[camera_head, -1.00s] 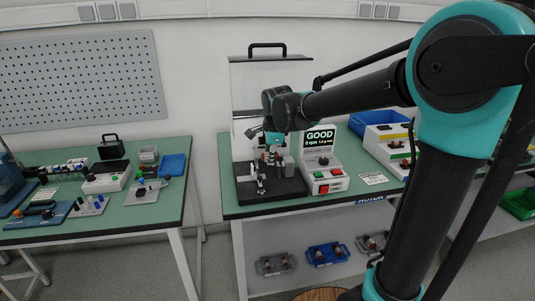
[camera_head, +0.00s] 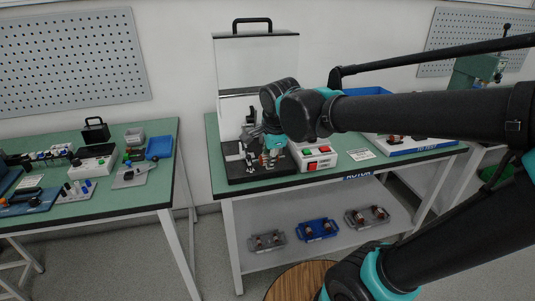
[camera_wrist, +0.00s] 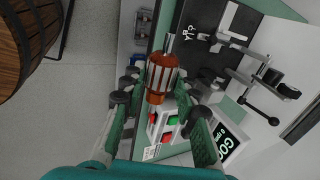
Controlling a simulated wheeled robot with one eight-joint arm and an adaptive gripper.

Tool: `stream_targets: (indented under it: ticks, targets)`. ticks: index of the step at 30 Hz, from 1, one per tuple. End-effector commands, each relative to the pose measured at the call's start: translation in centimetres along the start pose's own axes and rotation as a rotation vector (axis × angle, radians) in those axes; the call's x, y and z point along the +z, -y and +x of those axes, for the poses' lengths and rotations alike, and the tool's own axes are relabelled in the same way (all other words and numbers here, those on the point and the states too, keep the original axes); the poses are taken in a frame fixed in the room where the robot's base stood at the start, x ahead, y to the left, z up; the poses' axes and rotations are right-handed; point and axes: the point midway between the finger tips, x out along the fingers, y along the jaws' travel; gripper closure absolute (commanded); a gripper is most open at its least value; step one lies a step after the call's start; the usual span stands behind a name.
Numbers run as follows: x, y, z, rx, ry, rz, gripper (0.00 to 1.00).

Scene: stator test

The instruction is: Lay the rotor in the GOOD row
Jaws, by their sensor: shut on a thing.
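The rotor (camera_wrist: 162,75), with copper-orange ends and a silver-striped core, sits between the fingers of my gripper (camera_wrist: 160,100) in the wrist view. My gripper is shut on it. In the head view my gripper (camera_head: 272,145) is at the front right of the black test fixture (camera_head: 242,176), and my arm partly hides it. The tester (camera_head: 318,156) with green and red buttons stands just right of it. Its screen, hidden in the head view, shows part of "GOOD" in the wrist view (camera_wrist: 229,145). I cannot make out which row is marked GOOD.
On the lower shelf, a grey tray (camera_head: 257,247), a blue tray (camera_head: 307,236) and another grey tray (camera_head: 357,223) hold small parts. A blue-edged tray (camera_head: 428,149) is at the bench's right. A round wooden top (camera_head: 297,283) stands in front. A left bench (camera_head: 150,190) holds other gear.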

Motion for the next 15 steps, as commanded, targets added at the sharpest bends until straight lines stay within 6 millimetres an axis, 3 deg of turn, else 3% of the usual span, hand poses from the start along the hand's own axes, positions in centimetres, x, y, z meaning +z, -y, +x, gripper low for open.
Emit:
stream_targets:
  ticks: [9,15]
  targets:
    - [0.0,0.1,-0.1,0.000,0.000,0.000,1.00]
    - [0.0,0.7,-1.5,0.000,0.000,0.000,1.00]
